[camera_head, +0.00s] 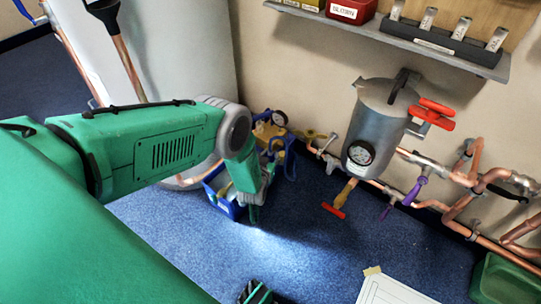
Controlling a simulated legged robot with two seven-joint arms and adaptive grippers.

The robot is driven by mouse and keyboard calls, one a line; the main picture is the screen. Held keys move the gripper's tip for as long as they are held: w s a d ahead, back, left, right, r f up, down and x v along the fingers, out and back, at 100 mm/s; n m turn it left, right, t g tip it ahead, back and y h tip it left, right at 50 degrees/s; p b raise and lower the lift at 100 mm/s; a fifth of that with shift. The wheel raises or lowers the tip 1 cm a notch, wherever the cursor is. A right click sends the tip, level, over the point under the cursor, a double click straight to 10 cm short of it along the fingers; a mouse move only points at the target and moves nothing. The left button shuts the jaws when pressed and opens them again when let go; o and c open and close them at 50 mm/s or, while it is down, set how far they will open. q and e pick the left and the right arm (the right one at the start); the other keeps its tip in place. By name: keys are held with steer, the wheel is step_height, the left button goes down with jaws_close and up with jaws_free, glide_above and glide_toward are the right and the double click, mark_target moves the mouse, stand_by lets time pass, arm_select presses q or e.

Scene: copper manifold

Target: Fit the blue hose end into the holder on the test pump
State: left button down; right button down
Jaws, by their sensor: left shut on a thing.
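The test pump, with a blue tank (222,206), stands on the blue carpet beside the white cylinder. Its round gauge (279,118) and yellow parts show behind my left gripper. A blue hose (290,165) loops at the pump's right side. My left gripper (254,212) points down in front of the pump and is shut on the blue hose end. The hose end itself and the holder are hidden behind the gripper, so I cannot tell whether they touch. A green and black part at the bottom edge (256,293) may be my right gripper; its jaws cannot be made out.
A grey vessel (380,125) with a gauge and red-handled valve is mounted by the wall. Copper pipes (470,205) with valves run along the wall to the right. A shelf (400,42) hangs above. A white sheet (395,290) lies at the front; the middle carpet is clear.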

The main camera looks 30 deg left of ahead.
arm_select(q)
steer(key=shift+f, duration=0.3)
steer(key=c, duration=1.3)
jaws_free()
steer(key=shift+o, duration=0.2)
steer(key=shift+s+f, duration=0.1)
steer(key=shift+s+d, duration=0.1)
steer(key=v, duration=1.1)
steer(key=shift+s+r, duration=0.2)
steer(key=shift+r, duration=0.05)
